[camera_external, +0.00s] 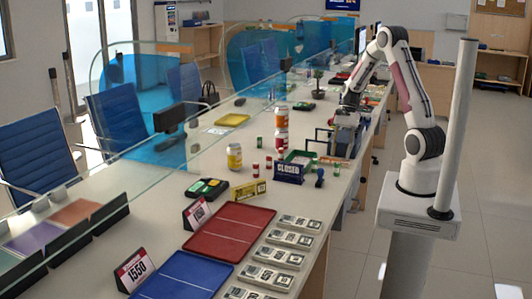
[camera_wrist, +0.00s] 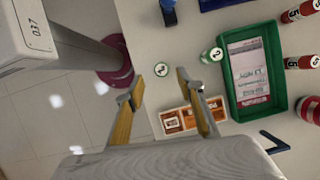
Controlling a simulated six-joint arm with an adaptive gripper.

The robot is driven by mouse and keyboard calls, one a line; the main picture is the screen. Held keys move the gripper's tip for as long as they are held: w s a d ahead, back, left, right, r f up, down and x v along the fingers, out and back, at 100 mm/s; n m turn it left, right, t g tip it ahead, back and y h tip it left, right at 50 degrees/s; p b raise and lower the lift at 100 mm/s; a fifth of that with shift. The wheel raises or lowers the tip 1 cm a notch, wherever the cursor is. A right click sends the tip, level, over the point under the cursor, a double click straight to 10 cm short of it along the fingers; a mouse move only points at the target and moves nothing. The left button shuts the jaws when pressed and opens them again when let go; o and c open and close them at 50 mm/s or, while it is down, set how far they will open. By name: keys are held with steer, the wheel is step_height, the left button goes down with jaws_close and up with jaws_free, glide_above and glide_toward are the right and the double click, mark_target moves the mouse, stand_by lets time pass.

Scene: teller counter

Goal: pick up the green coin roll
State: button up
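In the wrist view, a green-and-white coin roll (camera_wrist: 212,55) marked 2 stands beside the green tray's left edge. A second round green-and-white piece (camera_wrist: 162,69) shows end-on between and beyond my fingertips; I cannot tell if it is also a roll. My gripper (camera_wrist: 158,88) is open, its two fingers apart with nothing between them, above the counter. In the external view my gripper (camera_external: 344,133) hangs over the counter's right edge, its fingertips hard to make out. A green roll (camera_external: 259,142) stands left of the tray there.
The green tray (camera_wrist: 240,107) holds a paper slip. Red rolls (camera_wrist: 300,11) lie to its right. An orange compartment box (camera_wrist: 190,117) lies behind my fingertips. A blue stamp (camera_external: 319,177) and CLOSED sign (camera_external: 289,173) stand nearby. Stacked cans (camera_external: 281,128) stand behind the tray.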

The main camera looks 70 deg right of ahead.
mark_target(336, 176)
steer(key=shift+w+m, duration=0.1)
steer(key=shift+m, duration=0.4)
steer(key=shift+x, duration=1.25)
steer(key=shift+a+f, duration=0.1)
steer(key=shift+f, duration=0.05)
steer(key=shift+d+x, duration=0.15)
steer(key=shift+x, duration=1.05)
steer(key=shift+d+x, duration=0.2)
steer(key=shift+x, duration=1.05)
steer(key=shift+f, duration=0.1)
